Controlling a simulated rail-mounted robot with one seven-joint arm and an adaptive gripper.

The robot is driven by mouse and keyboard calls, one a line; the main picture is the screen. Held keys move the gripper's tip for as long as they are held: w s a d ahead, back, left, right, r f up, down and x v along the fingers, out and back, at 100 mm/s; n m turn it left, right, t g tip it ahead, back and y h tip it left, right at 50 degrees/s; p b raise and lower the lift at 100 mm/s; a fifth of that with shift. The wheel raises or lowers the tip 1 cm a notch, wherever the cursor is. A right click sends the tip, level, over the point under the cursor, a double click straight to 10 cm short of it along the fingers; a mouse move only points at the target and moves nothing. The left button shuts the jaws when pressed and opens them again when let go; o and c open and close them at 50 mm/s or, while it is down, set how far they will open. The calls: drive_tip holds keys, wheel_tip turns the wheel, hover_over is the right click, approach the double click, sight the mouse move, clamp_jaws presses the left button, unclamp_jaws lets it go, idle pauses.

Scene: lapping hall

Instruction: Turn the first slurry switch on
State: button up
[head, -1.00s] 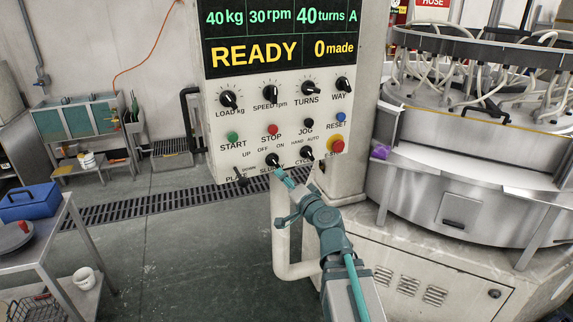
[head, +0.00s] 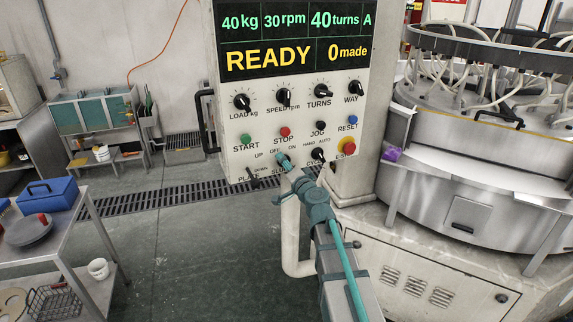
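The slurry switch sits in the bottom row of the control panel (head: 263,128), between the plate lever (head: 254,181) and the cycle knob (head: 318,155). OFF and ON are printed above it, and part of its label shows. My gripper (head: 283,160) is right in front of this switch and covers it, so the knob's position is hidden. I cannot tell whether the fingertips touch or grip it. The fingers look close together, but their gap is too small to make out. The display (head: 293,40) reads READY and 0 made.
The red emergency stop (head: 348,147) is just right of the cycle knob. START (head: 246,140) and STOP (head: 285,132) buttons lie above. A bent pale pipe (head: 290,235) stands below the panel. The lapping machine (head: 470,190) fills the right; open floor lies left.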

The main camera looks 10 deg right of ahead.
drive_tip(key=c, duration=1.2)
drive_tip(key=shift+o, duration=0.2)
drive_tip(key=shift+m, duration=0.3)
drive_tip(key=m+b, duration=0.1)
drive_tip(key=m, duration=1)
drive_tip(key=shift+r, duration=0.1)
drive_tip(key=shift+m, duration=0.3)
drive_tip(key=o, duration=1.2)
drive_tip(key=shift+c, duration=0.2)
